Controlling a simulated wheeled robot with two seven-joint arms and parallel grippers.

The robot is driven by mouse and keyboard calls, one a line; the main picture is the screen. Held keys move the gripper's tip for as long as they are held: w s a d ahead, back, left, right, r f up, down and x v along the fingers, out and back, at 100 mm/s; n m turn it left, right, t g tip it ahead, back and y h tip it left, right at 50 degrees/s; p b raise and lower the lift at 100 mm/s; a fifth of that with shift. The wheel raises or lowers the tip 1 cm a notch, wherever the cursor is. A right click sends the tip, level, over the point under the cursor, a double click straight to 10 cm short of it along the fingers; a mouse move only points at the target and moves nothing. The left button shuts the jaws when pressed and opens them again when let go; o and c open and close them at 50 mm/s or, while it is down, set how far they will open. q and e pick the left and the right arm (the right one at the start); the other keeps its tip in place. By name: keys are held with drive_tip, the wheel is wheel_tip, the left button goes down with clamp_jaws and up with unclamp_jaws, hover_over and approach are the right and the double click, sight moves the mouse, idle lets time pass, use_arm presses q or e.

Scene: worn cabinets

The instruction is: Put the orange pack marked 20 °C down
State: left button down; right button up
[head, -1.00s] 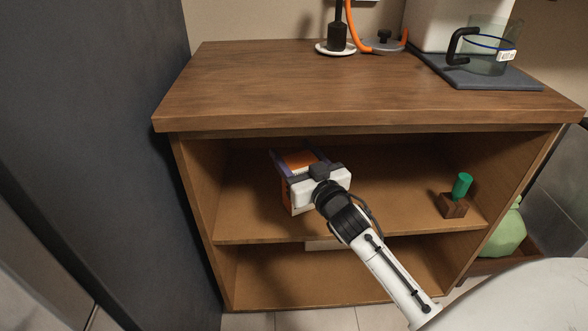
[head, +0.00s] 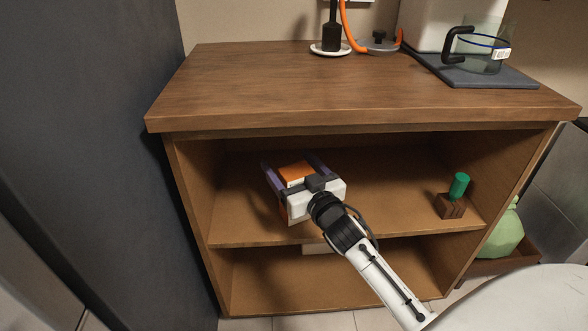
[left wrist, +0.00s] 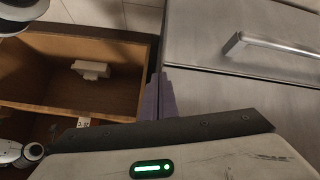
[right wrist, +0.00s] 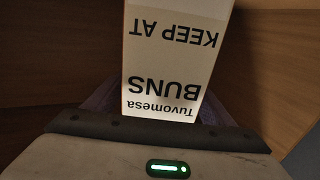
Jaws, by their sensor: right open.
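The orange pack (head: 296,172) sits on the upper shelf of the wooden cabinet, towards its left side. In the right wrist view its white printed face (right wrist: 172,60) reads "Tuvomesa BUNS KEEP AT", upside down; the temperature mark is not visible. My right gripper (head: 289,162) is open, with its purple fingers on either side of the pack and a gap showing beside it. The gripper body hides part of the pack's front. My left gripper (left wrist: 158,88) shows only in the left wrist view, its purple fingers together and empty, near a grey metal front.
A green cylinder (head: 459,186) stands in a wooden block (head: 450,206) on the right of the upper shelf (head: 375,205). A pale object (head: 319,247) lies below. The cabinet top (head: 330,85) overhangs the shelf. A glass jug (head: 484,52) stands on top.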

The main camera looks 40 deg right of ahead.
sight(302, 179)
drive_tip(key=s, duration=0.3)
drive_tip(key=s+a+p, duration=0.1)
drive_tip(key=s, duration=0.3)
drive_tip(key=s+p, duration=0.1)
drive_tip(key=s, duration=0.3)
drive_tip(key=shift+a, duration=0.4)
drive_tip(key=shift+s+a, duration=0.15)
drive_tip(key=shift+s, duration=0.2)
use_arm(q)
drive_tip(key=shift+s+a+r+n+t, duration=0.25)
drive_tip(key=shift+a+r+n+t, duration=0.15)
drive_tip(key=shift+a+r+t, duration=0.3)
use_arm(e)
drive_tip(key=s+a+f+n+g+y, duration=0.2)
drive_tip(key=s+a+f+g+y, duration=0.1)
drive_tip(key=s+a+f, duration=0.4)
drive_tip(key=s+a+f+n+g+y, duration=0.2)
drive_tip(key=s+a+f+g, duration=0.4)
drive_tip(key=a, duration=0.8)
wheel_tip(302, 179, down, 2)
drive_tip(key=s+y, duration=0.1)
drive_tip(key=s, duration=0.1)
drive_tip(key=shift+s+a+y, duration=0.3)
drive_tip(key=shift+s+y, duration=0.1)
use_arm(q)
drive_tip(key=shift+r+p, duration=0.15)
drive_tip(key=shift+p, duration=0.15)
